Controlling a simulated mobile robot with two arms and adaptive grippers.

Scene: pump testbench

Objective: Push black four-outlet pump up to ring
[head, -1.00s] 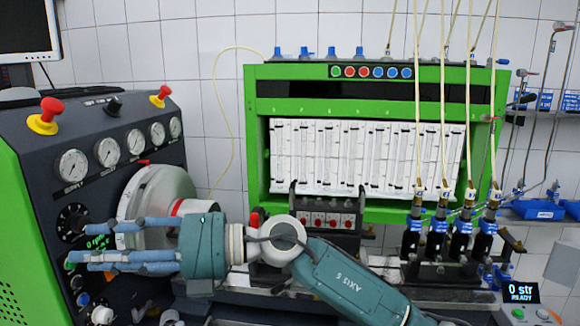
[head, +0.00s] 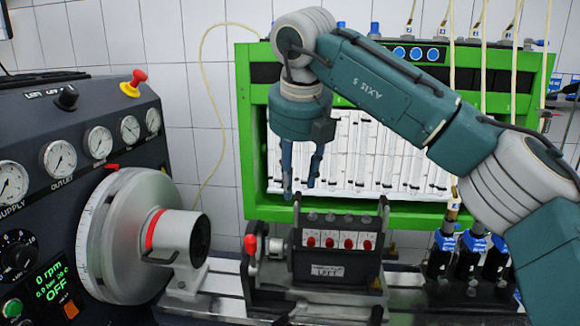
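The black pump (head: 336,252), with a row of red-marked outlets on its front, sits upright on a rail at the lower middle. A red lever (head: 250,244) is on its left side. A red ring (head: 153,230) goes around the silver drive housing (head: 130,236) on the left. A gap shows between the housing's dark end and the pump. My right gripper (head: 300,191) points down above the pump's left part, in front of the green rack. Its fingers are apart, with nothing between them. It seems clear of the pump. My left gripper is not in view.
A green rack (head: 247,150) with white flow tubes stands behind the pump. Black dispensers with blue collars (head: 442,241) stand at the right, partly behind my arm. A dark gauge panel (head: 85,110) with a red knob fills the left. The metal rail (head: 215,300) runs below.

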